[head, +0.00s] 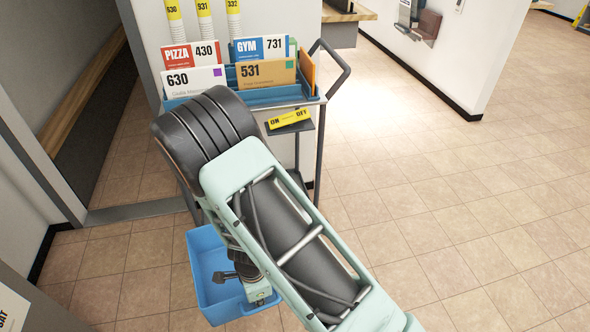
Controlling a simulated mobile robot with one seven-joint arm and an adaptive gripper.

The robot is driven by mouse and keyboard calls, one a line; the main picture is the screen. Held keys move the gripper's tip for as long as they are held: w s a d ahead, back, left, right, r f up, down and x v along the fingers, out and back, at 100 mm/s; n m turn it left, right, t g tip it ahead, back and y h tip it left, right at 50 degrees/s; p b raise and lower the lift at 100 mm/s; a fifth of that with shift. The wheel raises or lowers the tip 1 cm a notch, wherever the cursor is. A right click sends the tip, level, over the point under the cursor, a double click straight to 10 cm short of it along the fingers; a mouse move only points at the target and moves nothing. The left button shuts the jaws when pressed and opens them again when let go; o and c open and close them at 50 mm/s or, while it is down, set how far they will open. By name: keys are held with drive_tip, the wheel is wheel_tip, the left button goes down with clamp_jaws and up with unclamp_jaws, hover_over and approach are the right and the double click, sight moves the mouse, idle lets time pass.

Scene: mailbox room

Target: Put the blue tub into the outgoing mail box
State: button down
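An empty-looking open blue tub (206,262) is low in the head view, below and in front of the mail cart. I cannot tell whether it rests on the floor or hangs from my gripper. My gripper (232,276) is a small dark shape over the tub's inside and right side. My arm crosses the picture from lower right and hides the tub's right part and most of the wrist. Whether the fingers are open or shut does not show clearly. No box marked as outgoing mail can be made out.
A cart (318,140) with a push handle carries a blue tray (290,94) with several numbered mail pieces. A yellow label (289,119) is on its front. A wall and dark doorway are at left. Open tiled floor (450,210) lies to the right.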

drive_tip(key=w+d+r+n, duration=0.45)
drive_tip(key=d+r, duration=0.35)
drive_tip(key=r, duration=0.3)
drive_tip(key=w+d+r+n, duration=0.45)
drive_tip(key=d+r, duration=0.35)
drive_tip(key=r, duration=0.4)
drive_tip(key=w+d+r+n, duration=0.4)
drive_tip(key=w+d+r, duration=0.3)
drive_tip(key=r, duration=0.4)
drive_tip(key=s+r+p, duration=0.2)
drive_tip(key=r+p, duration=0.9)
drive_tip(key=p, duration=0.5)
drive_tip(key=s+r+p, duration=0.1)
drive_tip(key=r+p, duration=1)
drive_tip(key=p, duration=0.5)
drive_tip(key=shift+s+d, duration=0.15)
drive_tip(key=shift+s, duration=0.2)
